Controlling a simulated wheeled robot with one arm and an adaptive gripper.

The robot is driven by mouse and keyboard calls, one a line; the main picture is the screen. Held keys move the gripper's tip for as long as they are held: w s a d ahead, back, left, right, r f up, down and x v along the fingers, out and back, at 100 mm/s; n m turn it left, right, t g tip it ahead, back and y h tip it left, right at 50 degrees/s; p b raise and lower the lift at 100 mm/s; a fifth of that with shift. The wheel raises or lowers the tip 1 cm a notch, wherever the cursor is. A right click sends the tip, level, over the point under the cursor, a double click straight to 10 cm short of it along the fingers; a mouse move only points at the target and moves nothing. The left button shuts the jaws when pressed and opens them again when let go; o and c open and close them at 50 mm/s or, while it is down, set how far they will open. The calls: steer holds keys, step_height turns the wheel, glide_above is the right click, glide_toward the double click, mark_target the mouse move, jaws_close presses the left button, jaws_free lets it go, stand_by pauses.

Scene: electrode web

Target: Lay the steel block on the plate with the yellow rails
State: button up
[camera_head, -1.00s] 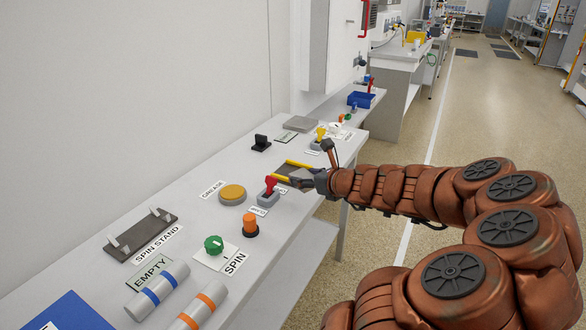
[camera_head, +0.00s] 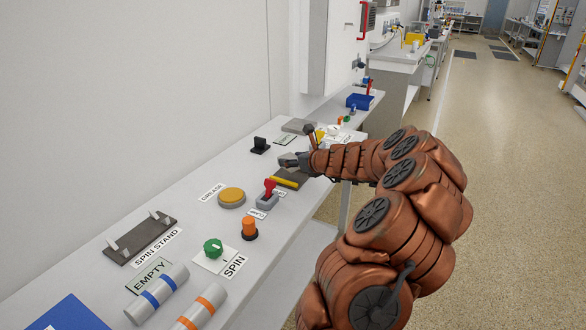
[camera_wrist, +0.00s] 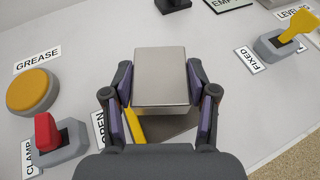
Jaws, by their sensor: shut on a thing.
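The steel block (camera_wrist: 160,78) is a grey metal block. My gripper (camera_wrist: 159,95) is shut on it, with one finger on each side. In the head view my gripper (camera_head: 293,160) is over the far side of the dark plate (camera_head: 292,178), and the block shows there only as a small grey patch. One yellow rail (camera_head: 284,183) runs along the plate's near side. In the wrist view a piece of rail (camera_wrist: 133,126) and some dark plate (camera_wrist: 178,125) show below the block. The other rail is hidden. I cannot tell whether the block touches the plate.
The red clamp lever (camera_head: 269,188) stands close beside the plate, with the yellow grease button (camera_head: 232,195) to its left. The yellow lever (camera_wrist: 289,32) is on the other side. A black stand (camera_head: 260,145) is behind. Bench surface between grease and black stand is clear.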

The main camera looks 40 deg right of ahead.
mark_target(298, 169)
steer(key=shift+w+d+f, duration=0.15)
steer(key=shift+f, duration=0.05)
steer(key=shift+f+b, duration=0.35)
steer(key=shift+f, duration=1.15)
steer(key=shift+f, duration=0.15)
steer(key=o, duration=1.4)
steer(key=shift+o, duration=0.2)
steer(key=shift+r, duration=0.2)
steer(key=v, duration=1.2)
steer(key=shift+p, duration=0.4)
